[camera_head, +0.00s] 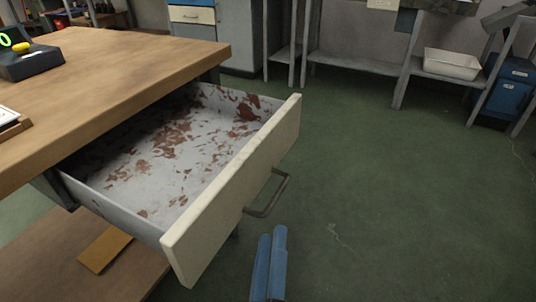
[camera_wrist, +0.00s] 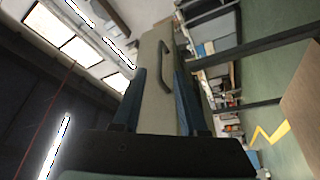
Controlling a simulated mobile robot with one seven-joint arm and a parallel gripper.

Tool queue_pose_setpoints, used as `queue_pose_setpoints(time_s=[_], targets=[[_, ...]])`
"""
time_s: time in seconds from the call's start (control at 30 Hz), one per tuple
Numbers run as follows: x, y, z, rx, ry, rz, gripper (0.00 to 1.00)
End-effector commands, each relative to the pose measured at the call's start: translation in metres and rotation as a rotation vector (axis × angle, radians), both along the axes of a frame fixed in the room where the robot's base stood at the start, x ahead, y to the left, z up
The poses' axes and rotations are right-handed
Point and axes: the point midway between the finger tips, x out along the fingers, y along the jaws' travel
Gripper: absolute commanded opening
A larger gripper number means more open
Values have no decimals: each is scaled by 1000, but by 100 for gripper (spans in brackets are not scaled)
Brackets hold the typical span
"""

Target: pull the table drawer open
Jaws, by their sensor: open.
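The table drawer (camera_head: 170,150) stands pulled well out from under the wooden table top (camera_head: 120,65). Its inside is empty, pale with rusty red patches. Its cream front panel (camera_head: 235,190) bears a dark bar handle (camera_head: 270,195). My gripper (camera_head: 272,232), with two blue fingers, is just below the handle in the head view. The fingers look apart from the handle, with nothing between them. In the wrist view, the open fingers of my gripper (camera_wrist: 159,75) frame the cream front panel (camera_wrist: 155,112) and the handle (camera_wrist: 166,68) ahead.
A dark device with a green display (camera_head: 28,55) stands on the table top. A lower wooden shelf (camera_head: 70,250) lies under the drawer. Shelving with a white bin (camera_head: 452,64) and a blue container (camera_head: 508,92) stands at the back right. The green floor (camera_head: 400,190) right of the drawer is clear.

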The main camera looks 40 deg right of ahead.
Motion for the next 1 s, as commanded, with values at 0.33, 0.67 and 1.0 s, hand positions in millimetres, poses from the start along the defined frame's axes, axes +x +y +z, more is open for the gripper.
queue_pose_setpoints(time_s=[0.33, 0.67, 1.0], targets=[[-25, 29, -8, 0, 0, 0, 42], [-25, 30, -8, -1, -1, -1, 42], [-25, 30, -8, 0, 0, 0, 42]])
